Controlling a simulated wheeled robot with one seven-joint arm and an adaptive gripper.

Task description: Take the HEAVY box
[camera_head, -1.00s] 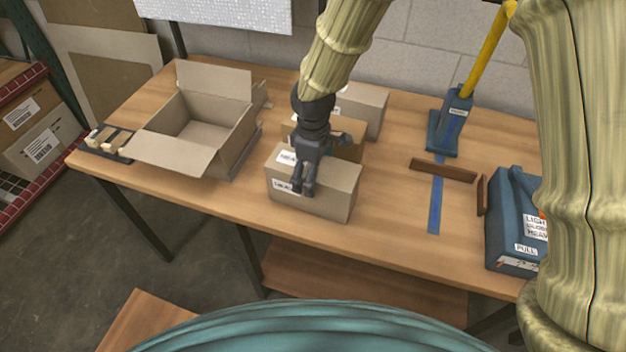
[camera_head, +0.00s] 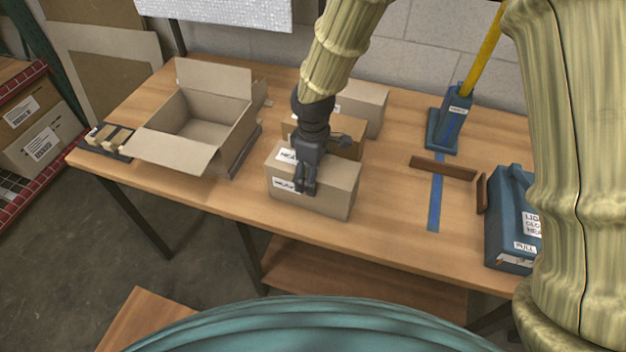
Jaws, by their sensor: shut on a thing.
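A closed cardboard box (camera_head: 335,189) stands near the front edge of the table, with white labels on its top and front; the label reads partly like "HEA", the rest is hidden or too small. My gripper (camera_head: 305,188) is over its front left part, with the fingers at the front top edge, shut on this box. The box appears to rest on the table. Another cardboard box (camera_head: 351,138) stands right behind it, partly hidden by my gripper. A third box (camera_head: 366,105) stands farther back with a white label.
An open empty carton (camera_head: 200,130) stands at the left. A blue stand with a yellow lever (camera_head: 446,130), brown strips (camera_head: 443,168) and a blue tape line (camera_head: 434,208) are to the right. A blue labelled device (camera_head: 507,225) sits at the right, partly hidden by my arm.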

